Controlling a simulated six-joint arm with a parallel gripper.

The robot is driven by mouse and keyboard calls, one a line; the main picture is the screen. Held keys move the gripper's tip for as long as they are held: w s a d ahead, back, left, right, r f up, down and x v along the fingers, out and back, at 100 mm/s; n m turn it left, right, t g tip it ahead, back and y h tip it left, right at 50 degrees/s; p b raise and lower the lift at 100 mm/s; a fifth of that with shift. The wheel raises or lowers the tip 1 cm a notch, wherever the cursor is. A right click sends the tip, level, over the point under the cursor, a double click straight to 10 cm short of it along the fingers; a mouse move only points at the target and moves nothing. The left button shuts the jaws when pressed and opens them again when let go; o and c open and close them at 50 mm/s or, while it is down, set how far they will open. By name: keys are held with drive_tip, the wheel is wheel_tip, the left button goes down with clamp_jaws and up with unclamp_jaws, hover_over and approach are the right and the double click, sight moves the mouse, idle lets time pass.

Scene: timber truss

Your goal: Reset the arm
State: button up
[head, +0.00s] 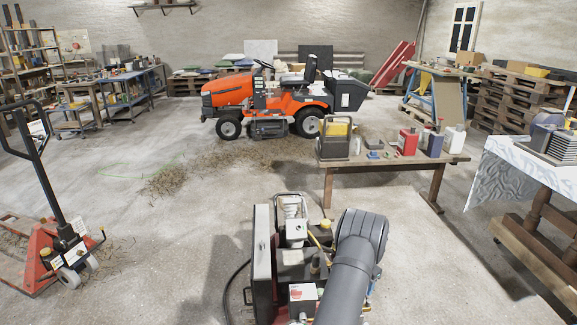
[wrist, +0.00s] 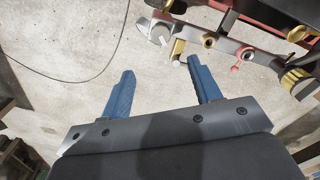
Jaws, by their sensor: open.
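My gripper (wrist: 162,86) shows in the wrist view with two blue fingers spread wide apart. It is open, and nothing is between the fingers. In the head view my dark grey arm (head: 350,270) rises at the bottom centre, and the gripper itself is hidden there.
A wooden table (head: 395,163) with cans and bottles stands ahead to the right. An orange ride-on mower (head: 270,97) stands farther back. A red pallet jack (head: 62,240) is at the left. A cloth-covered table (head: 520,170) is at the far right.

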wheel_tip(320, 180, down, 14)
drive_tip(key=shift+r, duration=0.1)
idle(0.4)
wheel_tip(320, 180, up, 17)
wheel_tip(320, 180, down, 18)
drive_tip(key=shift+r, duration=0.25)
drive_tip(key=shift+r+n, duration=0.25)
drive_tip(key=shift+n, duration=0.55)
drive_tip(key=n, duration=0.7)
drive_tip(key=shift+d+n, duration=0.1)
drive_tip(key=shift+n, duration=0.3)
drive_tip(key=shift+r, duration=0.35)
idle(0.5)
